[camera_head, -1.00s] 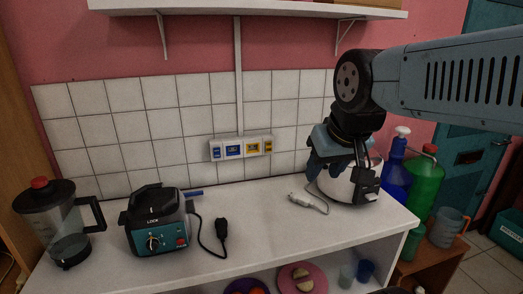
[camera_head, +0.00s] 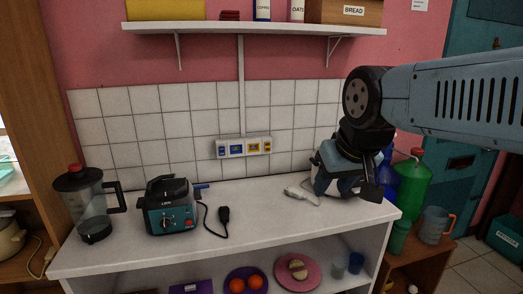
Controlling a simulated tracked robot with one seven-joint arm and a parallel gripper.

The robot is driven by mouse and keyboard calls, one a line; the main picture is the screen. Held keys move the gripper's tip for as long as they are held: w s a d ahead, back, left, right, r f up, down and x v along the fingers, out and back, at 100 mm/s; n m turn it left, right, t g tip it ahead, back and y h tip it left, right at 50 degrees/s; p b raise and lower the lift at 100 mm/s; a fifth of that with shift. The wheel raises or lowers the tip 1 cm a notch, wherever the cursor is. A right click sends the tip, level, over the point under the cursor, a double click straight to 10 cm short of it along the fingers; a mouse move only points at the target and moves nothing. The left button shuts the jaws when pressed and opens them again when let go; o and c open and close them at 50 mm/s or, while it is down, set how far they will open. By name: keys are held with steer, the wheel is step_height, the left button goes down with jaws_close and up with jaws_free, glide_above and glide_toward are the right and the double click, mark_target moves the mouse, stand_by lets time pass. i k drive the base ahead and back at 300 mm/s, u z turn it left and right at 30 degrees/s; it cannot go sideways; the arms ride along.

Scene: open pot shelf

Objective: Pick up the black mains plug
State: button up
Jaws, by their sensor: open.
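The black mains plug (camera_head: 223,216) lies on the white counter, right of a teal and black appliance (camera_head: 171,206). Its black cord curves over the counter to that appliance. My gripper (camera_head: 346,182) is open over the right part of the counter, well to the right of the black plug and apart from it. It partly hides a white appliance behind it. A white plug (camera_head: 295,192) with a pale cord lies just left of my gripper.
A clear jug blender (camera_head: 95,208) stands at the counter's left end. A socket strip (camera_head: 243,147) is on the tiled wall. Counter (camera_head: 262,212) between the two plugs is bare. A shelf (camera_head: 255,28) hangs above; blue and green bottles (camera_head: 412,180) stand at the right.

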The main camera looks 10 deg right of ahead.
mark_target(223, 211)
steer(key=u, duration=0.2)
steer(key=i, duration=0.85)
steer(key=z, duration=0.1)
